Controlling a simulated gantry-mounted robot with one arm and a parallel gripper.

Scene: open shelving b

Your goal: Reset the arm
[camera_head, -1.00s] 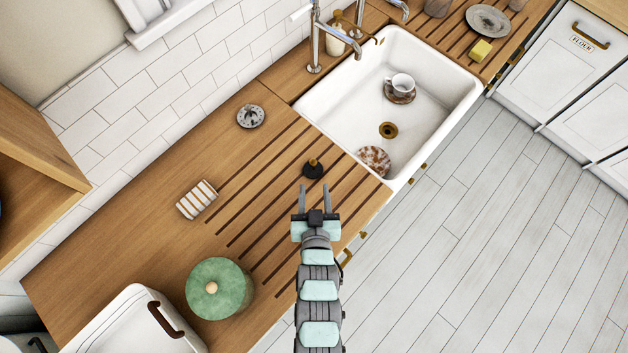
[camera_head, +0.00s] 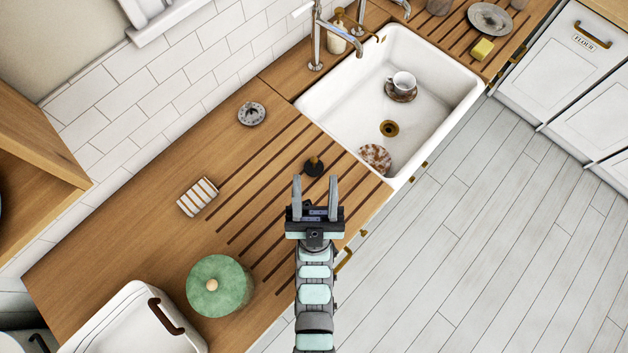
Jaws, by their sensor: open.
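My gripper (camera_head: 315,184) is in the lower middle of the head view, over the front part of the grooved wooden counter (camera_head: 130,235). Its two fingers are apart and nothing is between them. My arm reaches up from the bottom edge of the picture. A small black stopper with a brass-coloured top (camera_head: 314,166) stands on the counter just beyond the fingertips. The gap between it and the fingertips is small in the picture, and I cannot tell the height difference.
A white sink (camera_head: 440,105) holds a cup (camera_head: 403,81) on a saucer and a brown patterned plate (camera_head: 375,158). A green lidded pot (camera_head: 218,285), striped cloth (camera_head: 197,197), round dish (camera_head: 251,114) and white bin (camera_head: 125,325) are at left. The floor (camera_head: 440,270) at right is clear.

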